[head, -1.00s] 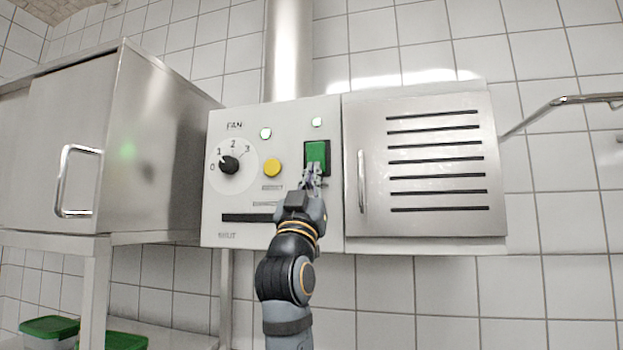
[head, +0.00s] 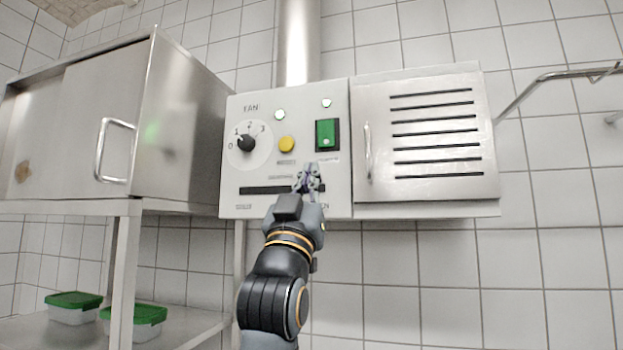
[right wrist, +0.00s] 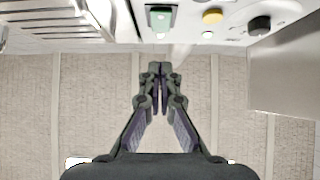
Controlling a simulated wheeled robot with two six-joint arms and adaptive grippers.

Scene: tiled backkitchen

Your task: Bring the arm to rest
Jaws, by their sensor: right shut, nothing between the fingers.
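My right gripper (head: 309,180) is shut and empty. In the head view it stands in front of the lower part of the white control panel (head: 232,190), below the green rocker switch (head: 325,134), and covers part of the dark slot. In the right wrist view the gripper (right wrist: 158,75) has its fingertips together, with the green switch (right wrist: 160,20) beyond them and apart from them. My left gripper is not in view.
The panel carries a fan knob (head: 245,143), a yellow button (head: 286,144) and lit green lamps. A louvred steel door (head: 380,180) is to the right, a steel cabinet (head: 170,120) to the left. Green-lidded boxes (head: 75,300) sit on a lower shelf. A metal bar (head: 540,84) juts at far right.

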